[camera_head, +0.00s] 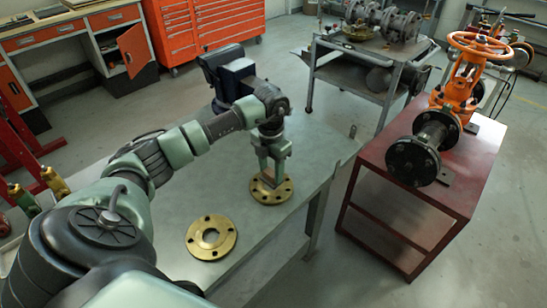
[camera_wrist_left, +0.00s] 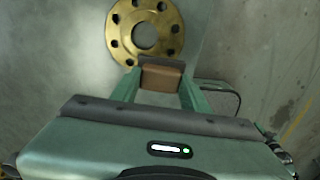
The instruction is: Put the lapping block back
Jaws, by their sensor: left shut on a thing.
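My left gripper (camera_head: 270,172) points down over the far brass flange (camera_head: 271,197) on the grey workbench (camera_head: 305,165). It is shut on a brown block, which looks like the lapping block (camera_wrist_left: 161,78); in the left wrist view the block sits between the two green fingers. That view also shows the brass flange (camera_wrist_left: 122,35), with its bolt holes and round bore, just beyond the fingertips. I cannot tell whether the block touches the flange. In the head view the fingers mostly hide the block. My right gripper is not in view.
A second brass flange (camera_head: 211,238) lies nearer on the bench. A dark blue vise (camera_head: 228,70) stands behind my left arm. Bottles (camera_head: 54,181) stand at the left. A red stand (camera_head: 445,180) with an orange valve (camera_head: 462,85) is at the right, across a gap.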

